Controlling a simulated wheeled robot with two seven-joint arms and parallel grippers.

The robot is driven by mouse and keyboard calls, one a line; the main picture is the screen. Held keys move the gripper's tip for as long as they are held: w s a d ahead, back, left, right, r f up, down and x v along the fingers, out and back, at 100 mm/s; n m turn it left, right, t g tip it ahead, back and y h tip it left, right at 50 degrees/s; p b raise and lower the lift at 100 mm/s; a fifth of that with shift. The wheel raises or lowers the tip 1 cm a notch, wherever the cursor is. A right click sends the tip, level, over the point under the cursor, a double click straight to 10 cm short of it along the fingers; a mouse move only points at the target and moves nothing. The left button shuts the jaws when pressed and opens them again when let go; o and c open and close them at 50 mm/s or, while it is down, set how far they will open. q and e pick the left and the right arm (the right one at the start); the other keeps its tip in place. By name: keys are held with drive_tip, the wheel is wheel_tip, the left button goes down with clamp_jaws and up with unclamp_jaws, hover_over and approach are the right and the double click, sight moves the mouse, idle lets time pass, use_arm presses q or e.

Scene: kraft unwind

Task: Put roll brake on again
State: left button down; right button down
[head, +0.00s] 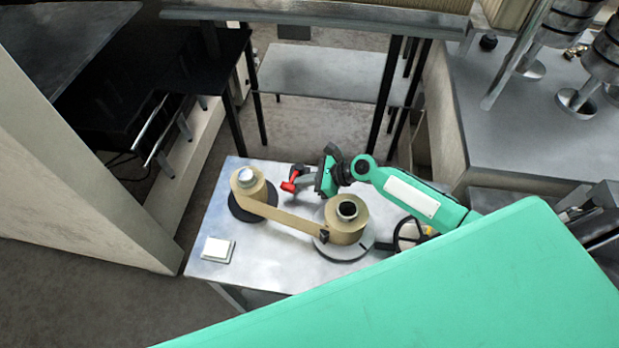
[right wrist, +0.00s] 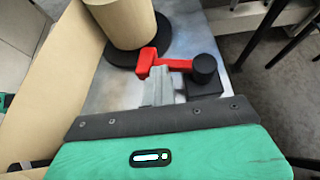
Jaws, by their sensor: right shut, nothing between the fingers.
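The roll brake is a red lever (right wrist: 176,64) with a black round part (right wrist: 205,68) at one end, over a black block. In the head view the red brake (head: 289,184) is beside the left kraft roll (head: 248,188). Its red end is close to that roll (right wrist: 128,20) in the right wrist view; I cannot tell whether they touch. My right gripper (right wrist: 160,88) is shut and empty, its fingertips close by the red lever. In the head view my right gripper (head: 303,181) reaches in from the right. My left gripper is not in view.
A kraft strip (head: 290,220) runs from the left roll to a second roll (head: 347,224) on a grey disc. A white pad (head: 217,249) lies on the metal table (head: 262,264) at front left. A wheel (head: 407,233) stands at the right. My green body part covers the lower right.

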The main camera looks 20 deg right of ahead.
drive_tip(key=b+v, duration=0.1)
drive_tip(key=v, duration=0.4)
drive_tip(key=shift+s+d+b, duration=0.25)
drive_tip(key=shift+d+b, duration=0.05)
drive_tip(key=shift+b, duration=0.1)
drive_tip(key=d+r+n+g+h+b, duration=0.1)
drive_tip(key=d+r+n+g+b, duration=0.15)
drive_tip(key=d+b, duration=0.55)
drive_tip(key=shift+g, duration=0.25)
drive_tip(key=x, duration=0.2)
drive_tip(key=p+x, duration=0.1)
drive_tip(key=x, duration=0.1)
drive_tip(key=p+x, duration=0.1)
drive_tip(key=x, duration=0.2)
drive_tip(key=shift+s+a+r, duration=0.1)
drive_tip(key=shift+s+a, duration=0.15)
drive_tip(key=a, duration=0.1)
drive_tip(key=a+p, duration=0.1)
drive_tip(key=w+a, duration=0.1)
drive_tip(key=shift+w+a+f+p, duration=0.1)
drive_tip(key=shift+f+p, duration=0.25)
drive_tip(key=shift+p, duration=0.05)
drive_tip(key=shift+w+a+f, duration=0.1)
drive_tip(key=shift+w+a, duration=0.05)
drive_tip(key=shift+a, duration=0.4)
